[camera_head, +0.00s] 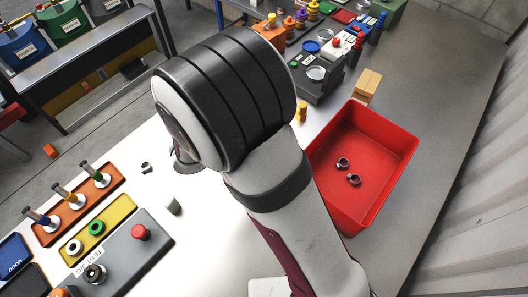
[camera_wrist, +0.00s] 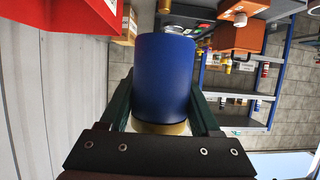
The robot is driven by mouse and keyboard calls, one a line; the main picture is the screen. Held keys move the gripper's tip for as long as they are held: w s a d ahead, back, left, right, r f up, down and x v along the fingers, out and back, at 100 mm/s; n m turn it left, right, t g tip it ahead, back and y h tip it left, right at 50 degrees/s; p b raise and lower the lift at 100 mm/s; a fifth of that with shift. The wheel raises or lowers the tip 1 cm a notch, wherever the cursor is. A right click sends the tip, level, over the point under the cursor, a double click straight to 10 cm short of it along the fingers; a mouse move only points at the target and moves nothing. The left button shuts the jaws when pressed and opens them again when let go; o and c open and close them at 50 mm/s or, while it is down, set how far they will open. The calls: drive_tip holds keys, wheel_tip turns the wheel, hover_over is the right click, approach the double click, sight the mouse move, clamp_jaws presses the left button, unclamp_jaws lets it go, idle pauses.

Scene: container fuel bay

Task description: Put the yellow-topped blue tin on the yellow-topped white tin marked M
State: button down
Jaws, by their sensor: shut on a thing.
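The blue tin (camera_wrist: 163,75) fills the middle of the wrist view. A yellow band, likely its yellow top, shows at its lower end in the picture, near my gripper's crossbar. My gripper (camera_wrist: 163,102) is shut on this tin, with a dark green finger on each side of it. In the head view my arm covers the gripper and the tin. I cannot make out the white tin marked M in either view; it may be hidden behind my arm or the held tin.
A red bin (camera_head: 375,150) with two small dark rings stands on the right of the bench. A wooden block (camera_head: 368,84) is behind it. An orange peg tray (camera_head: 66,226), a yellow tray (camera_head: 120,215) and a grey box with a red button (camera_head: 138,232) are at left.

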drive_tip(key=s+d+f+m+g+h, duration=0.1)
drive_tip(key=s+f, duration=0.2)
drive_tip(key=f, duration=0.5)
drive_tip(key=shift+m, duration=0.3)
drive_tip(key=shift+s+d+f, duration=0.1)
drive_tip(key=shift+f, duration=0.1)
drive_tip(key=shift+c, duration=0.5)
unclamp_jaws()
